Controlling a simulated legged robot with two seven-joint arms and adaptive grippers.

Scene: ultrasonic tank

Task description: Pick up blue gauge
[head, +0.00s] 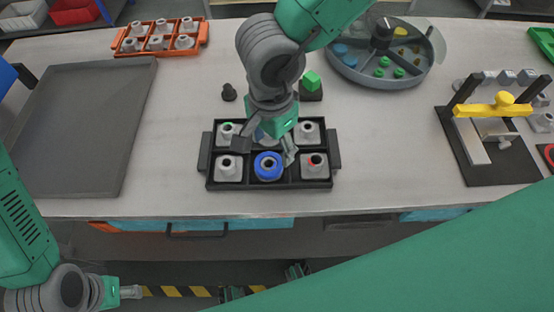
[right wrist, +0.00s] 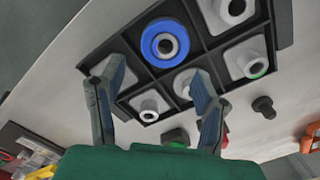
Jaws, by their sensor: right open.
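The blue gauge (head: 268,166) is a blue ring-shaped piece with a grey centre. It sits in the front middle compartment of a black tray (head: 334,162), and it also shows in the right wrist view (right wrist: 165,43). My right gripper (head: 265,149) is over the tray, just behind the blue gauge in the head view. Its fingers (right wrist: 158,75) are apart with nothing held, and the gauge lies beyond their tips in the right wrist view. The gripper partly hides the back middle compartment. My left gripper (head: 130,292) is low at the left, below the table; its jaw opening is unclear.
Grey fittings, such as one with a red mark (head: 316,161), fill neighbouring compartments. A black knob (head: 228,92) and a green block (head: 311,80) stand behind the tray. A round grey tray (head: 345,70), yellow-barred fixture (head: 490,109), orange tray (head: 203,33) and grey plate (head: 80,125) surround it.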

